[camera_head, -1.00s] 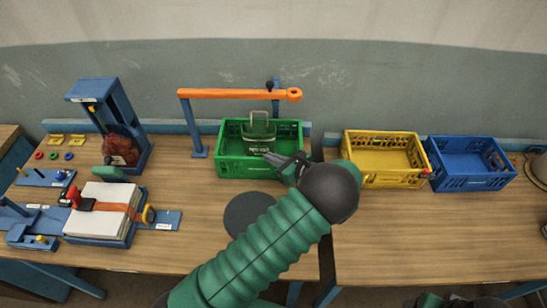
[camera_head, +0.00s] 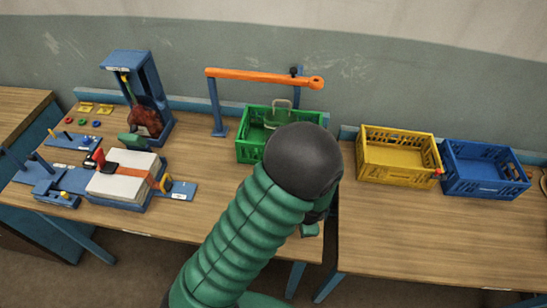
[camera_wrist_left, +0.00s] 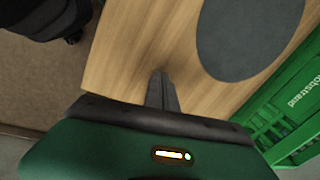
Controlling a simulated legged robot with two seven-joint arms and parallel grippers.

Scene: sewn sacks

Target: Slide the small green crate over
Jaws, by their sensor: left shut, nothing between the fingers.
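The small green crate (camera_head: 249,146) stands on the wooden table, under and in front of an orange bar, with a pale wire-like handled piece inside. My left arm covers its front right part in the head view. The crate also shows at the right of the left wrist view (camera_wrist_left: 300,88). My left gripper (camera_wrist_left: 162,88) is shut and empty over the table, near its front edge and apart from the crate. In the head view its fingers are hidden behind my dark wrist. My right gripper is not seen.
The yellow crate (camera_head: 400,178) and blue crate (camera_head: 488,186) stand to the right. An orange bar (camera_head: 262,76) is on blue posts. A blue press (camera_head: 128,62) and a white block (camera_head: 122,185) are left.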

